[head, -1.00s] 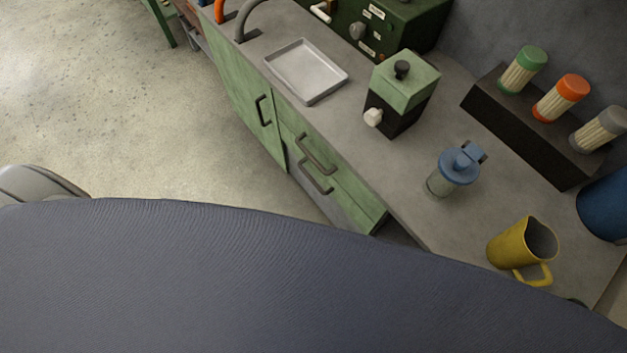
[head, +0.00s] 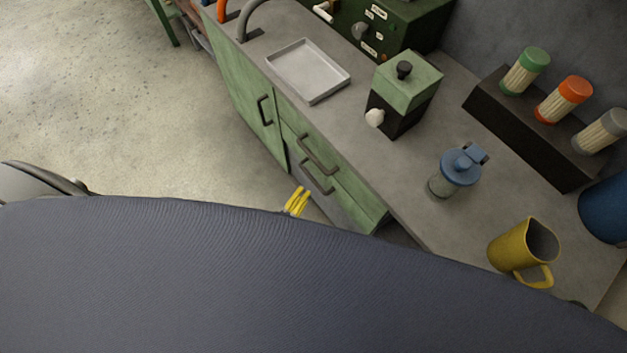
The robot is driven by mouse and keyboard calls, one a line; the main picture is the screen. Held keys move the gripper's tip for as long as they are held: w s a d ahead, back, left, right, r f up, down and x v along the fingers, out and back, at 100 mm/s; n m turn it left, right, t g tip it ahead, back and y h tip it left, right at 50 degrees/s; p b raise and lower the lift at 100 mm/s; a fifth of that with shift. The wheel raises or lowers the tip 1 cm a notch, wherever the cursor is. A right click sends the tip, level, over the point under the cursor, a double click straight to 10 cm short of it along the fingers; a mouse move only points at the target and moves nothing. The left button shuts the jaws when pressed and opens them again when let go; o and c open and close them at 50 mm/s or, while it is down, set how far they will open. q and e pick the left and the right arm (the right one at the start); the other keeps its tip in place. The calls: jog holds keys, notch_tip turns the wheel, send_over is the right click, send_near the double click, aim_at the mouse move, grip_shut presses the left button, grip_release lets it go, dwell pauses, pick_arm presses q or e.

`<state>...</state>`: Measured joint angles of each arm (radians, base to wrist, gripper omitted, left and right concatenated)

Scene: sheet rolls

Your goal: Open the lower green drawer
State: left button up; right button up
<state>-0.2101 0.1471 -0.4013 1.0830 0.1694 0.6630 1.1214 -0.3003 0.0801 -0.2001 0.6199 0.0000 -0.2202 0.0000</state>
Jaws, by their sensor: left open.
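The green cabinet stands under the grey counter. Its upper drawer (head: 343,176) has a dark bar handle (head: 317,155) and looks closed. The gripper is open and looks empty. The rest of it is hidden behind a large dark blue-grey surface close to the camera. My right gripper is not seen.
A green cabinet door (head: 252,112) is left of the drawers. On the counter (head: 390,165) stand a metal tray (head: 308,68), a green and black grinder (head: 405,90), a blue-lidded jar (head: 456,172) and a yellow pitcher (head: 520,248). The floor left of the cabinet is clear.

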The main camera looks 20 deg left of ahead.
aim_at(313, 180)
pick_arm(q)
jog(key=x, duration=0.8)
jog(key=shift+w, duration=0.1)
jog(key=shift+o, duration=0.3)
grip_shut()
